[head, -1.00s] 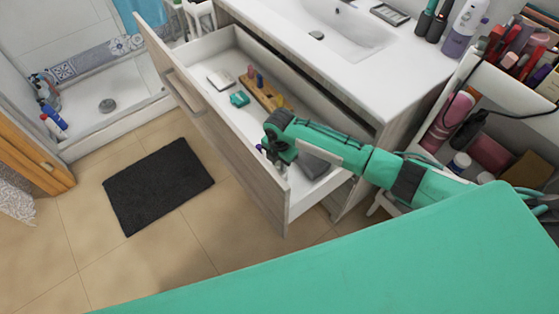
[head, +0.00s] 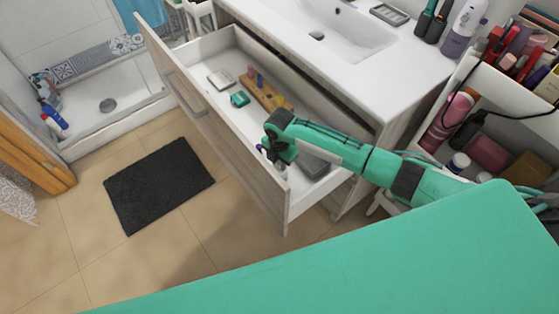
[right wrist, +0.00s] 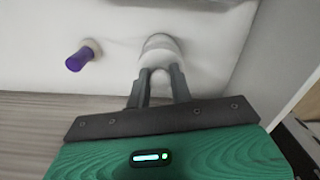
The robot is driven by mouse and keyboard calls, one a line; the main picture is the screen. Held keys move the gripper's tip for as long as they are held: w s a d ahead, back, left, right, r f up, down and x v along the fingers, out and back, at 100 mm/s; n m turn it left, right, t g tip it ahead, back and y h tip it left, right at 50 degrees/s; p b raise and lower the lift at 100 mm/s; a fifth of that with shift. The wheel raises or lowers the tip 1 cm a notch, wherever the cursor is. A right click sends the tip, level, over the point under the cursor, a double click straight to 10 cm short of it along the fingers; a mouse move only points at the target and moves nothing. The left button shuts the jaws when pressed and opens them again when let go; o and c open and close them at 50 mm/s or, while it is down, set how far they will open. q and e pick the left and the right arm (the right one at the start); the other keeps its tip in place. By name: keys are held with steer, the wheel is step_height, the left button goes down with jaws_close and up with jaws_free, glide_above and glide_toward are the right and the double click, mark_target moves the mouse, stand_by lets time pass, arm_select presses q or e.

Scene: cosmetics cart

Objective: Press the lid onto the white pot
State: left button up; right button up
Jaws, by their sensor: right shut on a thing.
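My right gripper (head: 274,158) is over the near end of the open drawer, seen from above with its fingertips hidden in the head view. In the right wrist view its two fingers (right wrist: 160,72) are shut on a small round white thing, which looks like the lid (right wrist: 160,46). The white pot cannot be told apart from the lid there; any part below is hidden. My left gripper is not in view.
A purple-capped item (right wrist: 82,57) stands left of the fingers. The open drawer (head: 222,118) also holds a wooden stand (head: 264,93), a teal item (head: 240,99), a white item (head: 221,79) and a grey box (head: 312,165). Its front panel rises close beside the gripper.

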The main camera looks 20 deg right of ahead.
steer(key=shift+p, duration=0.35)
stand_by(0.5)
stand_by(0.4)
steer(key=shift+f, duration=0.2)
stand_by(0.6)
steer(key=shift+p, duration=0.45)
steer(key=o, duration=1.5)
